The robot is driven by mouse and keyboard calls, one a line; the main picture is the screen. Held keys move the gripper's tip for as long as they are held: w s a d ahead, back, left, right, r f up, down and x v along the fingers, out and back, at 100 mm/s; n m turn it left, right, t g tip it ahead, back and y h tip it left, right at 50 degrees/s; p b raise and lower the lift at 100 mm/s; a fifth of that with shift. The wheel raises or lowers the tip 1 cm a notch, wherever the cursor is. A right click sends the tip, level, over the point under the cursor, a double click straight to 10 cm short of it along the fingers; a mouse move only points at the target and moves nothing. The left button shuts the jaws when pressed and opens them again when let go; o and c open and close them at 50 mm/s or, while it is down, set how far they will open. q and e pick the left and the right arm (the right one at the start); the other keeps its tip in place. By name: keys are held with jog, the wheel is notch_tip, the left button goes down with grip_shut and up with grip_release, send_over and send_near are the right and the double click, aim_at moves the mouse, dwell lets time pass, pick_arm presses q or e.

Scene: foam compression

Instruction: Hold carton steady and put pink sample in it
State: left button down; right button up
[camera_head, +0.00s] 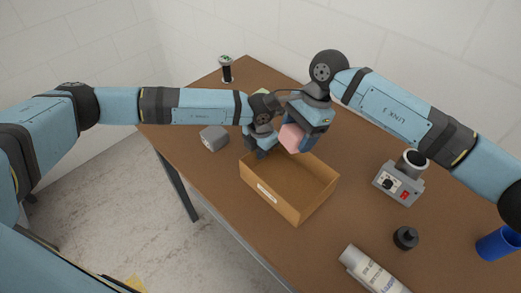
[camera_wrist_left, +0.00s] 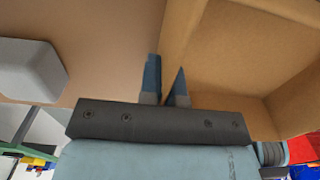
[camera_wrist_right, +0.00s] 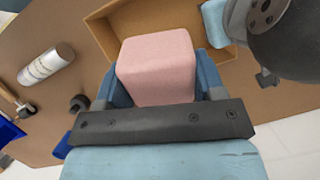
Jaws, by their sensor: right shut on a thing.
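The open brown carton (camera_head: 300,208) stands on the table with a white label on its front side. My left gripper (camera_head: 256,152) is at the carton's far left corner. In the left wrist view its fingers (camera_wrist_left: 165,82) are close together, on either side of the carton's wall (camera_wrist_left: 186,45); whether they press on it is unclear. The pink sample (camera_head: 291,137) is a block with rounded edges. My right gripper (camera_wrist_right: 156,88) is shut on the pink sample (camera_wrist_right: 157,62) and holds it above the carton's far side.
A grey block (camera_head: 213,138) lies left of the carton. To the right are a grey device (camera_head: 398,184), a black knob-like part (camera_head: 405,238), a blue cup (camera_head: 497,243) and a white bottle (camera_head: 371,271). A dark jar (camera_head: 226,69) stands at the far corner.

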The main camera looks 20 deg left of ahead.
jog(key=shift+f, duration=0.15)
jog(key=shift+f, duration=6.05)
jog(key=o, duration=1)
jog(key=shift+c, duration=0.2)
jog(key=shift+r, duration=0.1)
jog(key=v, duration=1.1)
jog(key=shift+r, duration=0.4)
jog(key=shift+w+d, duration=0.1)
pick_arm(q)
jog(key=c, duration=1.2)
grip_release()
jog(key=shift+c, duration=0.2)
